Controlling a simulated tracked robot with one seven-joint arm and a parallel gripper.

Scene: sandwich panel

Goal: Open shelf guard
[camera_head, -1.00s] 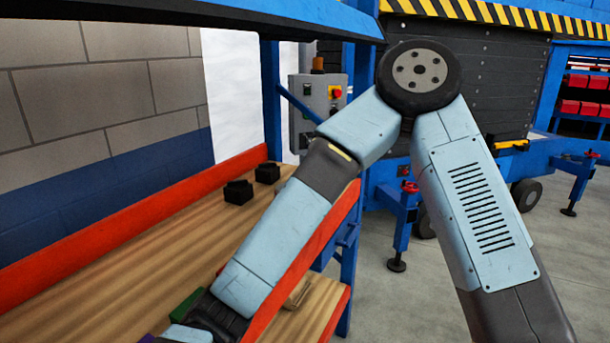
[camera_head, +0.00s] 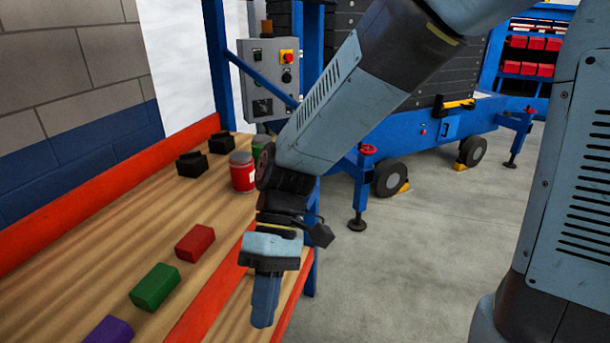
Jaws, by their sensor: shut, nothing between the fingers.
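The wooden shelf (camera_head: 110,240) runs along the left of the head view. An orange-red strip (camera_head: 205,297), which looks like the shelf guard, runs along its front edge. Its far part is hidden behind my arm, and I cannot tell whether it is latched. My gripper (camera_head: 265,312) points down beside this strip, to its right in the picture. Its fingers are together and hold nothing. I cannot tell whether they touch the guard.
On the shelf stand a red can (camera_head: 242,174), red block (camera_head: 195,243), green block (camera_head: 155,287), purple block (camera_head: 108,331) and black pieces (camera_head: 192,164). A blue post (camera_head: 216,60) and control box (camera_head: 270,80) stand behind.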

